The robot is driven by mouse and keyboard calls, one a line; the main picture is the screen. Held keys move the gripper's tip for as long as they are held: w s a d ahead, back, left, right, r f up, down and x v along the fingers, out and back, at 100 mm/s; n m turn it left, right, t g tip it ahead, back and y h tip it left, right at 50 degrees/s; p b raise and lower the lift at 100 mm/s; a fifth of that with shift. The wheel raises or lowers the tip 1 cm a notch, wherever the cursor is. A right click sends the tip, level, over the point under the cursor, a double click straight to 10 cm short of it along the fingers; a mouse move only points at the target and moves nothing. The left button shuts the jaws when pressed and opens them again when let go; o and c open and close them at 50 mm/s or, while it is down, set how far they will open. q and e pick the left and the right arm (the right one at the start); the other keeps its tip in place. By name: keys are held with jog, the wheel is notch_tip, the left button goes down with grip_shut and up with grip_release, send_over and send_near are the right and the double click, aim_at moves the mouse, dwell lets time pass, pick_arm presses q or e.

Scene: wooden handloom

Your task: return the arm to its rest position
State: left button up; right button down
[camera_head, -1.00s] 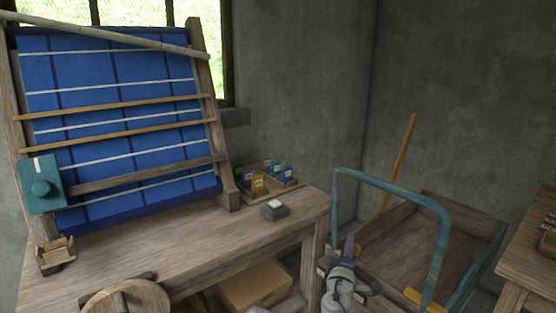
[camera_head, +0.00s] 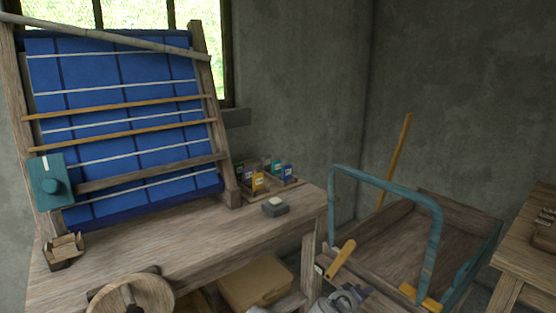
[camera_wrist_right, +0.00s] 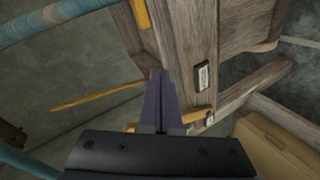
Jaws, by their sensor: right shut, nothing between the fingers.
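My right gripper (camera_head: 342,298) is low in the head view, at the bottom edge, between the workbench and the cart. Little of it shows there. In the right wrist view its two dark purple fingers (camera_wrist_right: 160,95) lie together, shut, with nothing between them. The fingers point toward a wooden beam and look clear of it, though the gap is hard to judge. My left gripper is not in view.
A cart with a teal handle (camera_head: 388,183) stands right. A box (camera_head: 255,281) sits under the bench.

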jog(key=s+a+f+g+y, duration=0.85)
jog(key=s+a+f, duration=0.45)
jog(key=s+a, duration=0.4)
notch_tip(320, 180, up, 31)
jog(key=a+g+p, duration=0.1)
jog(key=p, duration=3)
jog(key=shift+w+a+f+m, duration=0.15)
jog(key=shift+w+a+m, duration=0.1)
jog(key=shift+w+m, duration=0.05)
